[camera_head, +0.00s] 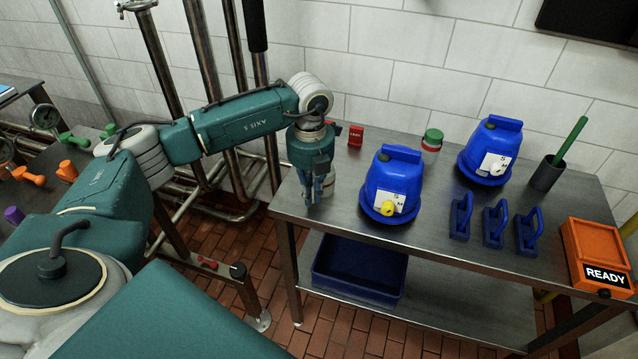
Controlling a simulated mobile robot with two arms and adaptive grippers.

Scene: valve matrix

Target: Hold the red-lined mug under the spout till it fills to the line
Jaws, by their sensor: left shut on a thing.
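My left gripper (317,190) points down over the left end of the steel table, left of the nearer blue dispenser (393,178). It is shut on a small greyish thing, which looks like the mug but is mostly hidden by the fingers. I see no red line on it and cannot tell its fill. The nearer dispenser has a yellow spout (388,208) low on its front, apart from the gripper. A second blue dispenser (492,143) with a pale spout (488,168) stands farther back and right. My right gripper is not in view.
The steel table (450,225) holds several blue handled blocks (493,224), a dark cup with a green rod (570,142), a green-and-red jar (432,140), a red block (355,135) and an orange READY box (597,258). A blue bin (358,270) sits below.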

